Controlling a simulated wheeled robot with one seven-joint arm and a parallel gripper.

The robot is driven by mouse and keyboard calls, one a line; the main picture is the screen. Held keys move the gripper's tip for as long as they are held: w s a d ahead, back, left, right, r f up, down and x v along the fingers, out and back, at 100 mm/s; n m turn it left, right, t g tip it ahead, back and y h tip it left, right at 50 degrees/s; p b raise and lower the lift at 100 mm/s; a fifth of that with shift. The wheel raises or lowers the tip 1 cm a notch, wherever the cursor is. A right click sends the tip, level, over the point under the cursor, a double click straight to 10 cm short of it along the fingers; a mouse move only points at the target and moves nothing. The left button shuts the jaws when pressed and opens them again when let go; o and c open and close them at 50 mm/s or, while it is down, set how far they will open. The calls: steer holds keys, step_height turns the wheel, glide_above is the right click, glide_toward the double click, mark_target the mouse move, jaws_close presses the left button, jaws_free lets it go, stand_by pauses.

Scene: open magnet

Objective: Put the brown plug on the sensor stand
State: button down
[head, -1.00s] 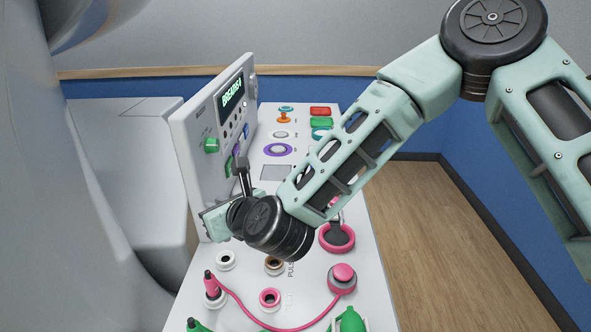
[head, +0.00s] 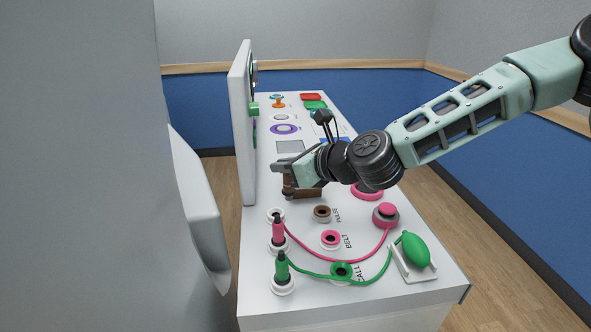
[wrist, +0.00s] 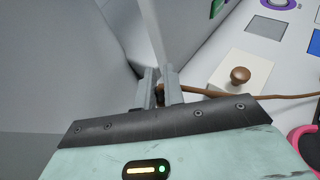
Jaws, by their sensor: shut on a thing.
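My gripper (head: 283,172) is shut on the brown plug (wrist: 159,96), which shows as a small dark brown piece between the fingers in the wrist view. A brown cable (wrist: 215,92) runs right from it. In the head view the gripper is above the console, near its left edge. The stand is a row of white rings at the left edge: the far ring (head: 276,215) looks empty, the others hold a pink plug (head: 278,231) and a green plug (head: 282,267). The brown PULSE socket (head: 322,212) looks empty.
A brown knob (wrist: 240,75) on a pale block stands right of the fingers. An upright panel (head: 241,120) rises at the console's left edge. Pink BELT (head: 330,238) and green CALL (head: 342,269) sockets and a green bulb (head: 414,250) lie at front. Pink and green cables cross the surface.

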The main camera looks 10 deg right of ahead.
steer(key=shift+f, duration=4)
steer(key=shift+f, duration=0.1)
steer(key=shift+f, duration=0.15)
steer(key=c, duration=1.5)
jaws_free()
